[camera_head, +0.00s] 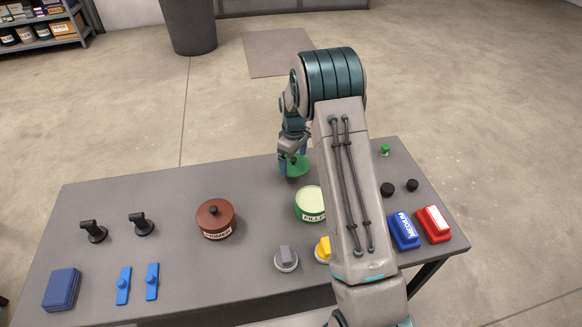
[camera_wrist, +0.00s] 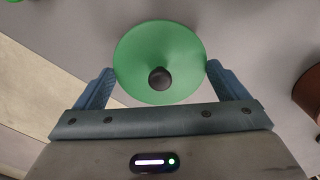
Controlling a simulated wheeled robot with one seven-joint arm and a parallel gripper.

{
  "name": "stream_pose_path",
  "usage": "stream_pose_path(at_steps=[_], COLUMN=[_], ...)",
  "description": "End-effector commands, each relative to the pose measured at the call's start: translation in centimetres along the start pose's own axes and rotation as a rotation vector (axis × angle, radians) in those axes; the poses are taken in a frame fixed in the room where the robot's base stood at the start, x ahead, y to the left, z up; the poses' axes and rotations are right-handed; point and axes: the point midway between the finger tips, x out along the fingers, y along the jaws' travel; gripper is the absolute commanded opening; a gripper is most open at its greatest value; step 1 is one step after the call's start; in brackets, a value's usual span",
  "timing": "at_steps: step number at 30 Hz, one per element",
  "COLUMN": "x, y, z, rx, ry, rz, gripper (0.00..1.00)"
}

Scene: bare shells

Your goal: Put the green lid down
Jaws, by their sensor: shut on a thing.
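The green lid (camera_head: 297,168) is a shallow round disc near the table's far edge, partly hidden by my gripper (camera_head: 294,160) in the head view. In the wrist view the green lid (camera_wrist: 160,45) lies between the two blue fingers of my gripper (camera_wrist: 159,67), with its black knob (camera_wrist: 160,79) facing the camera. My gripper is shut on the lid across its rim. I cannot tell whether the lid touches the table. The pale green FILLER can (camera_head: 309,203) stands nearer the front, without a lid, partly behind my arm.
A brown-lidded PRIMER can (camera_head: 215,219) stands left of centre on the grey table (camera_head: 170,186). Black-handled tools (camera_head: 141,225), blue pieces (camera_head: 152,281) and a blue block (camera_head: 62,289) lie left. Blue (camera_head: 404,231) and red (camera_head: 433,223) blocks sit right. The far left tabletop is clear.

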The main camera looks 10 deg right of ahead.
Motion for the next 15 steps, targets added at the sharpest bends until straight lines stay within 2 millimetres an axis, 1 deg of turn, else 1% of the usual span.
stream_pose_path(at_steps=[2,5,12,15], x=[0.3,0.8,4.1,4.4], y=[-0.2,-0.3,-0.3,-0.3], z=[-0.4,-0.6,-0.6,-0.6], rx=[0.0,0.0,0.0,0.0], ry=[0.0,-0.001,-0.002,0.0], rz=[0.0,0.0,-0.001,0.001], gripper=[0.71,0.71,0.71,0.71])
